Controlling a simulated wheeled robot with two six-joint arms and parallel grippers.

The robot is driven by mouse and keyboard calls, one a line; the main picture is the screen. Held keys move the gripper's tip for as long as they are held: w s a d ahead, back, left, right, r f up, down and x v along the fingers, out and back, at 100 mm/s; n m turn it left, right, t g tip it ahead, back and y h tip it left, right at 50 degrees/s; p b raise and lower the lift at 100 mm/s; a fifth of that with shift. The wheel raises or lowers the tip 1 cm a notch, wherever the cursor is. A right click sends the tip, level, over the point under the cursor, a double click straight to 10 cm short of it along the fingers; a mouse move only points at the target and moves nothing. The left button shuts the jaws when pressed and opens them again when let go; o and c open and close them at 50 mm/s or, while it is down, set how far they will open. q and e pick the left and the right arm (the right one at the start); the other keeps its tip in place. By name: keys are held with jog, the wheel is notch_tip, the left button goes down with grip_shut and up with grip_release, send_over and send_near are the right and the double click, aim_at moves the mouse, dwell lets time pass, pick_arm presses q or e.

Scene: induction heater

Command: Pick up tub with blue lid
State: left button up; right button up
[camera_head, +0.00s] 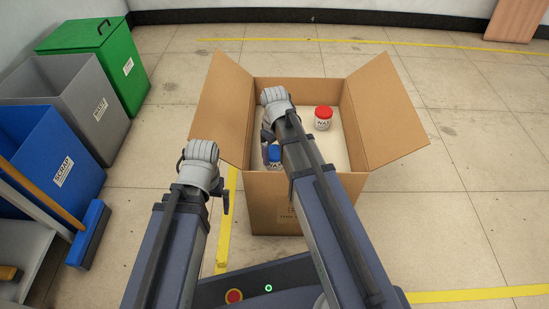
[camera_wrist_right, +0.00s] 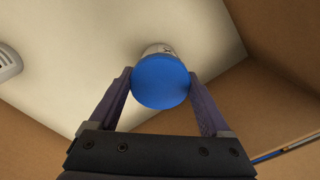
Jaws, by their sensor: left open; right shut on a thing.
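The tub with the blue lid (camera_head: 275,158) is in the near left part of the open cardboard box, partly hidden by my right arm. In the right wrist view its round blue lid (camera_wrist_right: 160,82) is between the two fingers, with a little of its white body behind. My right gripper (camera_wrist_right: 160,88) is shut on this tub, one finger against each side. I cannot tell whether the tub touches the box floor. My left gripper (camera_head: 224,200) is open, outside the box at its left, with its fingers only partly seen.
A white tub with a red lid (camera_head: 323,118) stands in the box at the right. The cardboard box (camera_head: 275,210) has its side flaps (camera_head: 385,110) spread out. Green, grey and blue bins (camera_head: 50,165) and a broom (camera_head: 88,235) are at the left. The floor at the right is clear.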

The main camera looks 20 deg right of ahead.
notch_tip(320, 180, up, 50)
jog(key=p, duration=4.9)
jog(key=shift+f+p, duration=0.25)
jog(key=shift+p, duration=0.05)
